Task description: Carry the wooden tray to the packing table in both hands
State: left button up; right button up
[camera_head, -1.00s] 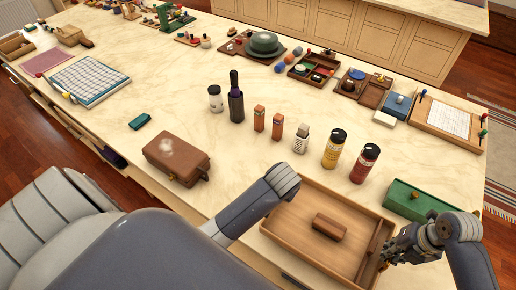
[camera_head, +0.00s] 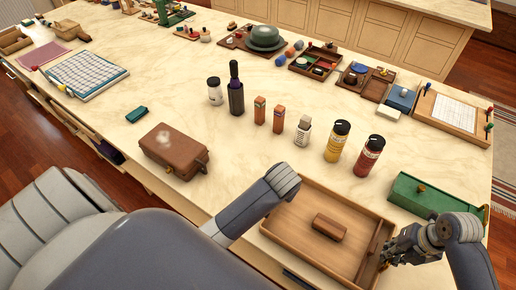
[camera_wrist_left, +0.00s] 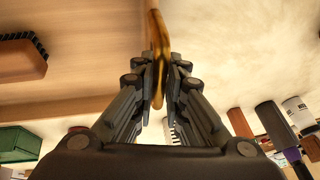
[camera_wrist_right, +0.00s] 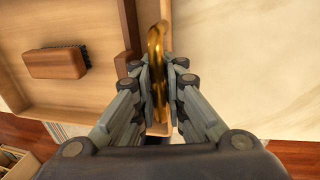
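The wooden tray (camera_head: 286,238) is at the near edge of the stone-topped counter, with a wooden brush (camera_head: 329,226) lying in it. My right gripper (camera_head: 386,260) is at the tray's right side. In the right wrist view, its fingers (camera_wrist_right: 158,80) are closed on a brass handle (camera_wrist_right: 155,45) of the tray. My left gripper is hidden behind its own arm in the head view. In the left wrist view, its fingers (camera_wrist_left: 160,80) are closed on the other brass handle (camera_wrist_left: 158,35). I cannot tell which table is the packing table.
On the counter (camera_head: 240,160) beyond the tray stand a red-labelled jar (camera_head: 368,156), a yellow-labelled jar (camera_head: 337,141) and a dark bottle (camera_head: 236,90). A green box (camera_head: 422,197) is close to the tray's right. A brown case (camera_head: 173,150) lies left. Wooden floor shows at left.

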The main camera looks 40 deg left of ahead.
pick_arm(q)
jog(key=shift+o, duration=1.4)
jog(key=shift+a, duration=0.2)
pick_arm(e)
jog(key=o, duration=0.3)
jog(key=shift+w+d, duration=0.1)
jog(key=shift+d, duration=0.05)
pick_arm(q)
jog(key=shift+d+r, duration=0.1)
pick_arm(e)
jog(key=shift+o, duration=0.2)
jog(key=shift+r, duration=0.1)
pick_arm(q)
jog(key=shift+r, duration=0.1)
pick_arm(e)
jog(key=shift+r, duration=0.15)
